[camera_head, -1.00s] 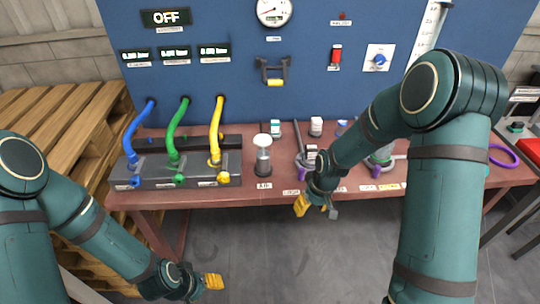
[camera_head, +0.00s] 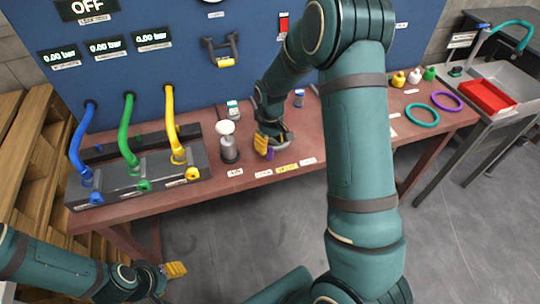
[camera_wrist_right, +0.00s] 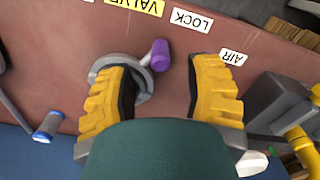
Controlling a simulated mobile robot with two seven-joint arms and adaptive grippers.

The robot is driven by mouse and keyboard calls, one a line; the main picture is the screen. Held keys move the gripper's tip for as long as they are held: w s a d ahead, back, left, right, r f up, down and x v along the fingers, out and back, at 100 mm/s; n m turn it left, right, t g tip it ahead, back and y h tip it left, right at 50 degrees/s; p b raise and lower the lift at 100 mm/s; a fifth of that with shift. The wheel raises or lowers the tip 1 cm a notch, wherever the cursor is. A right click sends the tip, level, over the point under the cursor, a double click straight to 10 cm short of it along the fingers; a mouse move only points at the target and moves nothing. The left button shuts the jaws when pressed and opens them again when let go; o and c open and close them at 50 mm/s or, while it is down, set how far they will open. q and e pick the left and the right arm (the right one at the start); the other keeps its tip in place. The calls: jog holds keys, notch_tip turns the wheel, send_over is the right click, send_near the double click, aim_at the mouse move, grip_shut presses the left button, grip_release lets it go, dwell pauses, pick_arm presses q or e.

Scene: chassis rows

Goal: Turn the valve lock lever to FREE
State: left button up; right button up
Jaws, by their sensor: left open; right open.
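The lock lever shows in the right wrist view as a purple grip (camera_wrist_right: 160,54) on a grey round base (camera_wrist_right: 146,82), beside the LOCK label (camera_wrist_right: 191,19) and the yellow VALVE label (camera_wrist_right: 138,6). My right gripper (camera_wrist_right: 163,72) is open, with its yellow fingers on either side of the purple grip. The left finger overlaps part of the base. I cannot tell if either finger touches the lever. In the head view the purple grip (camera_head: 270,153) is just beside the right gripper (camera_head: 262,144). My left gripper (camera_head: 175,270) is open and empty, low in front of the bench.
A manifold (camera_head: 140,178) with blue, green and yellow hoses stands on the bench's left. A grey cylinder with a white top (camera_head: 227,144) is left of my right gripper. A teal ring (camera_head: 421,115) and a purple ring (camera_head: 446,101) lie on the right.

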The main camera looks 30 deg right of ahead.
aim_at(271, 149)
jog(key=shift+f+b, duration=0.35)
jog(key=shift+f, duration=2.45)
jog(key=shift+o, duration=0.3)
grip_shut()
